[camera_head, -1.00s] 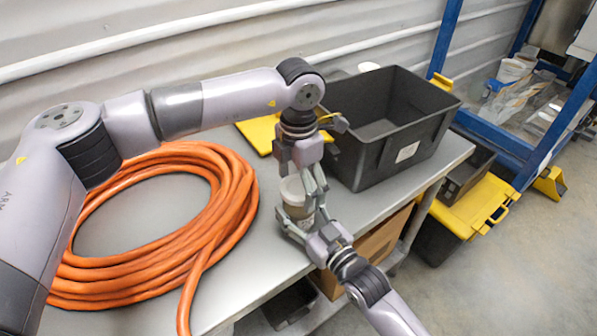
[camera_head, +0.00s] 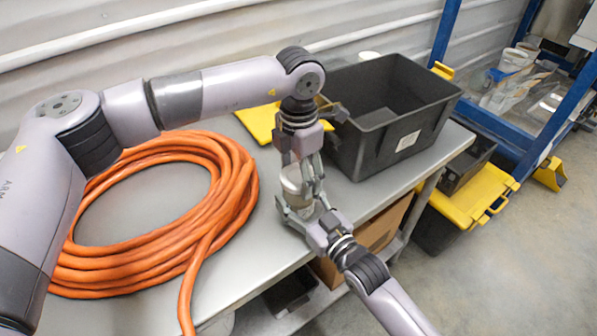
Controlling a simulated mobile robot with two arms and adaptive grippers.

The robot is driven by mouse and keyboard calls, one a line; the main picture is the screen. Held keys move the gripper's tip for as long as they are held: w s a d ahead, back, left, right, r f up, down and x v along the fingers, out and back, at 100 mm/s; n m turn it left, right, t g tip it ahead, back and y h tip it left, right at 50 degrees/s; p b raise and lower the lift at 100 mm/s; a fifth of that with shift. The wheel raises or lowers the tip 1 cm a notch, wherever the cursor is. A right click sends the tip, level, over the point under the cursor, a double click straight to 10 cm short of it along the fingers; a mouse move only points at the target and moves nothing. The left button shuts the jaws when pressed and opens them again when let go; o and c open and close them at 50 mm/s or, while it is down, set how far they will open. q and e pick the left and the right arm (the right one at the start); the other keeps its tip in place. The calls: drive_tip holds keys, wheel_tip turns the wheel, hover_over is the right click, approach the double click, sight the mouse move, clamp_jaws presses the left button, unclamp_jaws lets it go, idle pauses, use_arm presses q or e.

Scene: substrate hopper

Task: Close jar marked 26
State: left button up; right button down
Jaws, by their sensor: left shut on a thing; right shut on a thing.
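A small pale jar (camera_head: 292,181) stands near the front edge of the grey table, between my two grippers. Its marking cannot be read. My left gripper (camera_head: 306,188) reaches down from above and is shut on the top of the jar, where a lid cannot be told apart clearly. My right gripper (camera_head: 297,212) comes from the lower right and is shut around the jar's lower body. The fingers of both grippers hide much of the jar.
A coiled orange hose (camera_head: 235,205) lies on the table (camera_head: 150,200) to the left. An empty dark grey bin (camera_head: 365,150) stands behind and right of the jar. A yellow thing (camera_head: 258,122) lies behind my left gripper. A blue rack (camera_head: 520,150) stands at the right.

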use_arm(q)
drive_tip(key=shift+c, duration=0.5)
drive_tip(key=o, duration=1.4)
drive_tip(key=shift+c, duration=0.2)
wheel_tip(320, 180, up, 12)
use_arm(e)
drive_tip(key=shift+c, duration=2.4)
unclamp_jaws()
